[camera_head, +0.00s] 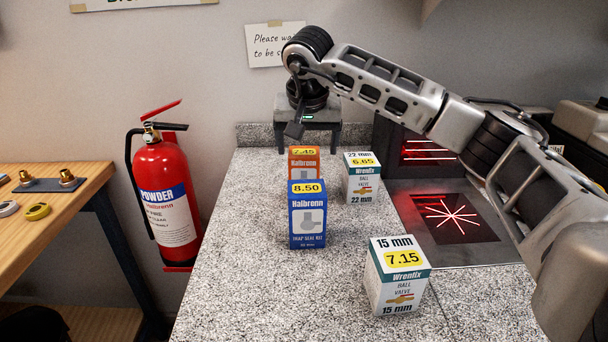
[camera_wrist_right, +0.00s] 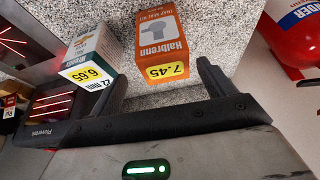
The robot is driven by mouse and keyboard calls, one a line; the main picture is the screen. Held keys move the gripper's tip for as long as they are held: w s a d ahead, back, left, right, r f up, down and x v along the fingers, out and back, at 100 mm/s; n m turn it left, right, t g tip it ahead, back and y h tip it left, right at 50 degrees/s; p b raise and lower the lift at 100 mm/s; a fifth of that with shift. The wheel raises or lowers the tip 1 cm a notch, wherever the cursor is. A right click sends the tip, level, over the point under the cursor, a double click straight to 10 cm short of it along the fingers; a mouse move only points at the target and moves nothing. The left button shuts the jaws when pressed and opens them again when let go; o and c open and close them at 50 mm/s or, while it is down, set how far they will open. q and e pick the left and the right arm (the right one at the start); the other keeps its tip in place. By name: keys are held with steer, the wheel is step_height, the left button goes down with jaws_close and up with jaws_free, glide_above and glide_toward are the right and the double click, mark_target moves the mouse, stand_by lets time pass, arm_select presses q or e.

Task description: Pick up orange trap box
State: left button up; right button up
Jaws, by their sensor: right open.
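The orange trap box (camera_head: 304,152), marked 7.45, stands upright on the speckled counter, its lower part hidden behind the blue trap seal box (camera_head: 307,222) in the head view. In the right wrist view the orange box (camera_wrist_right: 166,30) is large, with its price label facing the gripper. My right gripper (camera_head: 308,147) is open and empty, at the far side of the orange box with its fingers pointing down. In the wrist view its two fingers (camera_wrist_right: 163,78) are spread to either side of the box's near end; I see no grip on it. My left gripper is out of view.
A white-and-green 22 mm valve box (camera_head: 361,180) stands close right of the orange box. A 15 mm valve box (camera_head: 397,280) is nearer. A scanner with red lines (camera_head: 452,217) is at right. A fire extinguisher (camera_head: 166,195) hangs left; the counter's left side (camera_head: 235,260) is clear.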

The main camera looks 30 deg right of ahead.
mark_target(304, 152)
steer(key=x, duration=0.5)
steer(key=shift+w+a+p, duration=0.2)
steer(key=shift+w+p, duration=0.05)
steer(key=shift+p, duration=0.15)
steer(key=c, duration=1.2)
